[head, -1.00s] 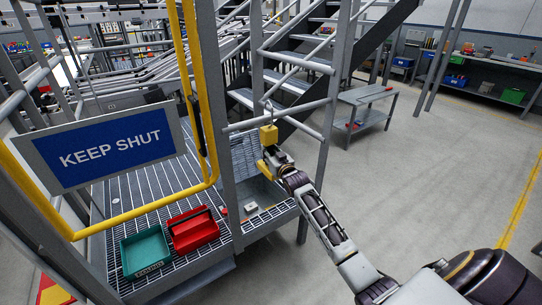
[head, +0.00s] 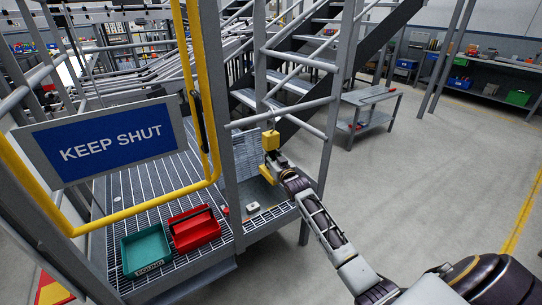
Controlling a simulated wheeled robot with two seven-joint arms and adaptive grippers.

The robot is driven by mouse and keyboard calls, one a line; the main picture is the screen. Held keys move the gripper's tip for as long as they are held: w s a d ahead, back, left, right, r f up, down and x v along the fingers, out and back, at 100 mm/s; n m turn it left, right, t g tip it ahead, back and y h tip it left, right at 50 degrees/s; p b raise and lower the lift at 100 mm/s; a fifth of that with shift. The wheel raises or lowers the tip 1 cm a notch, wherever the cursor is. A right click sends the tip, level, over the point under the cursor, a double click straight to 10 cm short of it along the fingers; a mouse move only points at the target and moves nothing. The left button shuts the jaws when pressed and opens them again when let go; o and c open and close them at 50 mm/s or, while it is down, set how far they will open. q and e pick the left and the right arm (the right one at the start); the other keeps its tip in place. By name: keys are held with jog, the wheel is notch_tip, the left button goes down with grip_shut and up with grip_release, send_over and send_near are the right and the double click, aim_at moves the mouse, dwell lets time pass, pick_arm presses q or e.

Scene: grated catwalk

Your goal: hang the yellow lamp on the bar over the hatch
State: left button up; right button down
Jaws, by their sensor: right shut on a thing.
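The yellow lamp (head: 270,140) is upright at the grey rails, left of the right-hand post. Its thin hook rises to the height of the grey bar (head: 306,127); I cannot tell whether the hook rests on it. My right gripper (head: 269,164) is shut on the lamp from the right, its fingers partly hidden. Below is the hatch (head: 255,192), with a grated panel (head: 247,153) standing behind it. My left gripper is not in view.
A yellow-framed gate with a blue "KEEP SHUT" sign (head: 110,142) stands at left. A teal bin (head: 146,249) and a red toolbox (head: 194,229) sit on the grating. Stairs (head: 300,62) rise behind.

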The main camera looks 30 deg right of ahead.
jog(key=c, duration=1.4)
grip_release()
jog(key=o, duration=0.4)
jog(key=shift+f, duration=0.2)
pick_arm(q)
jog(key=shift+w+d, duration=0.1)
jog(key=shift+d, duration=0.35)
pick_arm(e)
jog(key=shift+s, duration=0.15)
